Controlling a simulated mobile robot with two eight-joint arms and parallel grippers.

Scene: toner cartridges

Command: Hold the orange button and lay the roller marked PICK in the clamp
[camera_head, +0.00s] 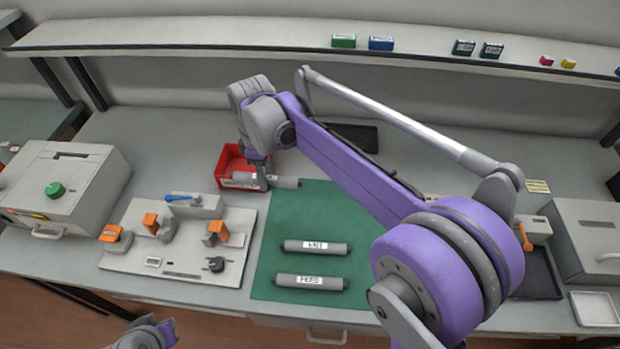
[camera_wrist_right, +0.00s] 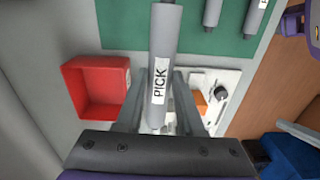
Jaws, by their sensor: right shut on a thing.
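My right gripper (camera_head: 262,178) is shut on the grey roller marked PICK (camera_wrist_right: 165,40). It holds the roller beside the red bin, over the green mat's far left corner; the roller (camera_head: 286,183) also shows in the head view. The light grey fixture plate (camera_head: 180,262) lies left of the mat. It carries orange-topped parts: one at its left edge (camera_head: 112,233), one behind (camera_head: 150,222), one at right (camera_head: 218,231). Which is the button and which the clamp is not clear. Part of my left gripper (camera_head: 148,335) shows at the bottom edge; its jaws cannot be made out.
Two labelled rollers, EXIT (camera_head: 316,247) and FEED (camera_head: 310,282), lie on the green mat (camera_head: 275,225). The red bin (camera_head: 231,160) stands behind the plate. A grey box with a green knob (camera_head: 54,189) stands at left. My right arm hides part of the bench.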

